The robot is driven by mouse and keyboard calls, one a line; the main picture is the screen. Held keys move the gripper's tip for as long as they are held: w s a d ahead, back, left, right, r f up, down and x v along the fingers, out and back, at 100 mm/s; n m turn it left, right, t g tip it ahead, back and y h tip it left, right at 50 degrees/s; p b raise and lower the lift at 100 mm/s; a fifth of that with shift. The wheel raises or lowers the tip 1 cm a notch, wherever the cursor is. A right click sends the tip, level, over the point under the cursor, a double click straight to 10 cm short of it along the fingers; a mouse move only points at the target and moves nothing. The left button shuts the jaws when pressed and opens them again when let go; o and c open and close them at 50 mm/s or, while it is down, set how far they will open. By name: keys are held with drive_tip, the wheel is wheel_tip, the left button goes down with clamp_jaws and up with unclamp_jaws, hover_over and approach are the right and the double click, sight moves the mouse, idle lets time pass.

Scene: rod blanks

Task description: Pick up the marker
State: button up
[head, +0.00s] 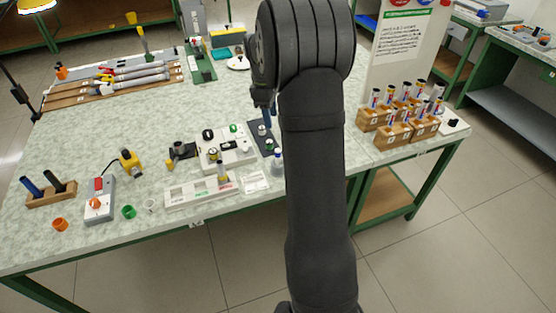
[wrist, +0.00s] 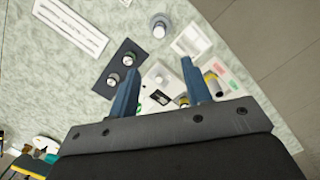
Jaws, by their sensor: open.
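No single thing is clearly the marker. In the head view, a blue pen-like cylinder (head: 30,186) and a dark green one (head: 53,181) lean in a wooden block (head: 50,198) at the left end of the bench; either may be a marker. My gripper (head: 266,120) is above the middle of the bench, far right of that block and partly hidden by my arm. In the wrist view my gripper (wrist: 160,68) has its blue fingers wide apart with nothing held between them. Below it are a dark mat (wrist: 116,82) with round pieces and a white fixture (wrist: 158,92).
Long rods (head: 135,76) lie on a board at the back left. Wooden racks of tubes (head: 393,133) stand at the right. Bare bench lies around the left middle.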

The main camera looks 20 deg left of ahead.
drive_tip(key=f, duration=0.3)
drive_tip(key=d+f, duration=0.1)
drive_tip(key=f, duration=0.6)
drive_tip(key=shift+w+d+f, duration=0.1)
drive_tip(key=shift+d+f, duration=0.1)
drive_tip(key=shift+f, duration=0.05)
drive_tip(key=shift+w+d+f, duration=0.1)
drive_tip(key=shift+d+f, duration=0.15)
drive_tip(key=shift+f, duration=1.1)
drive_tip(key=shift+w+d+f, duration=0.1)
drive_tip(key=shift+d+f, duration=0.1)
drive_tip(key=shift+f, duration=1.1)
clamp_jaws()
